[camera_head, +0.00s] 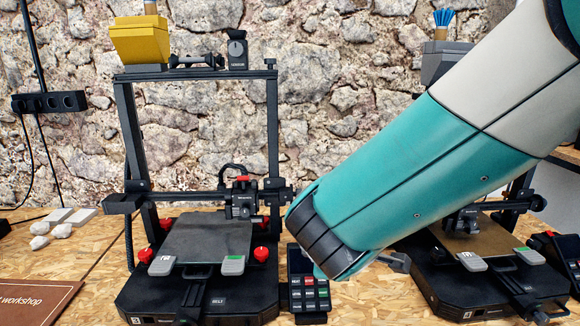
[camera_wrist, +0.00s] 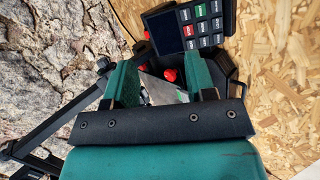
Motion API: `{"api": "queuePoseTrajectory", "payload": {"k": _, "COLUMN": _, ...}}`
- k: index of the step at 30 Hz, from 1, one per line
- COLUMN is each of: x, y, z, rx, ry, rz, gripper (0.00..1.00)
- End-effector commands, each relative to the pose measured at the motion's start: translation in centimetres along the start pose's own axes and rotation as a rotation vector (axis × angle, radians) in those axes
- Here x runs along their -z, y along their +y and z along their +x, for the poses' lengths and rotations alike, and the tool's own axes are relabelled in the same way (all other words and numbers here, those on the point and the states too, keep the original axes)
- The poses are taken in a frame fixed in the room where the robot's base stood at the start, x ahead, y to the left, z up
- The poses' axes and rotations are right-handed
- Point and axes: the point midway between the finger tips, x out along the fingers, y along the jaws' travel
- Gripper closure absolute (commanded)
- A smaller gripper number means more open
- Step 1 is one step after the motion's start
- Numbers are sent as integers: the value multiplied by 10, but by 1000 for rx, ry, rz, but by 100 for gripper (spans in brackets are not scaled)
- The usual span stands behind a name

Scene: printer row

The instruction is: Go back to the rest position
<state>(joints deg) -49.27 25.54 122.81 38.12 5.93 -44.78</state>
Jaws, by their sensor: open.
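My gripper (camera_wrist: 163,78) shows in the wrist view with its two teal fingers apart. I see nothing held between them. Beyond the fingers are part of a printer, red knobs and a keypad with a small screen (camera_wrist: 196,26). In the head view my teal and pale grey arm crosses from the upper right down to the middle. It hides part of the right printer (camera_head: 440,280). I cannot make out the fingers clearly in the head view.
The left printer (camera_head: 200,296) stands on the chipboard table with a bare dark plate (camera_head: 208,240). Its keypad (camera_head: 309,293) is close beside my arm. A yellow hopper (camera_head: 140,40) sits above the frame. White lumps (camera_head: 40,236) and a brown board (camera_head: 36,300) lie at left. A stone wall is behind.

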Motion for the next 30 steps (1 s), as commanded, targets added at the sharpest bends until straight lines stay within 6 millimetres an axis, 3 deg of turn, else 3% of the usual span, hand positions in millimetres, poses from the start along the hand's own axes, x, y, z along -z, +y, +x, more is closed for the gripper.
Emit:
{"api": "queuePoseTrajectory", "payload": {"k": 1, "x": -26, "y": 4, "z": -17, "rx": 112, "ry": 14, "rz": 150, "gripper": 49}}
{"api": "queuePoseTrajectory", "payload": {"k": 6, "x": -79, "y": -23, "z": -88, "rx": 498, "ry": 51, "rz": 561, "gripper": 49}}
{"api": "queuePoseTrajectory", "payload": {"k": 12, "x": -110, "y": -58, "z": -178, "rx": 809, "ry": 59, "rz": 814, "gripper": 49}}
{"api": "queuePoseTrajectory", "payload": {"k": 15, "x": -117, "y": -71, "z": -205, "rx": 890, "ry": 54, "rz": 860, "gripper": 49}}
{"api": "queuePoseTrajectory", "payload": {"k": 19, "x": -120, "y": -79, "z": -219, "rx": 934, "ry": 51, "rz": 877, "gripper": 49}}
{"api": "queuePoseTrajectory", "payload": {"k": 30, "x": -120, "y": -80, "z": -220, "rx": 938, "ry": 51, "rz": 877, "gripper": 49}}
